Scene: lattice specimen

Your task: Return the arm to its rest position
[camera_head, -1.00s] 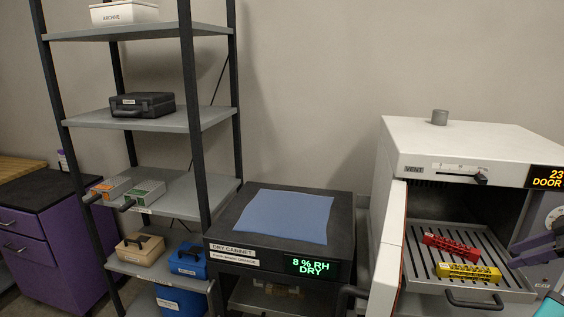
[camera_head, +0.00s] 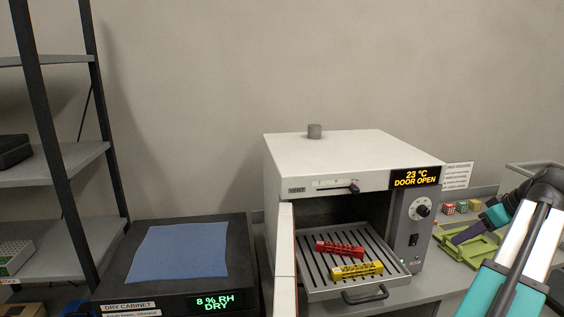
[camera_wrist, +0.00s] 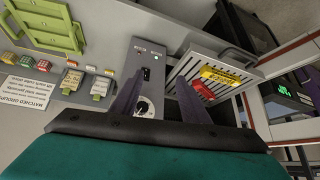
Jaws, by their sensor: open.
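My teal and white arm reaches in from the right edge of the head view. A red lattice specimen (camera_head: 340,249) and a yellow one (camera_head: 357,270) lie on the slotted oven tray (camera_head: 317,282), apart from my gripper. They also show in the wrist view, as red (camera_wrist: 203,90) and yellow (camera_wrist: 222,76).
The white oven (camera_head: 345,160) reads 23 °C, DOOR OPEN. Its door (camera_head: 285,260) stands open at the left. The green holder (camera_head: 450,247) and small coloured blocks (camera_head: 462,207) are on the bench at right. The dry cabinet (camera_head: 240,255) with a blue cloth (camera_head: 180,252) is at left.

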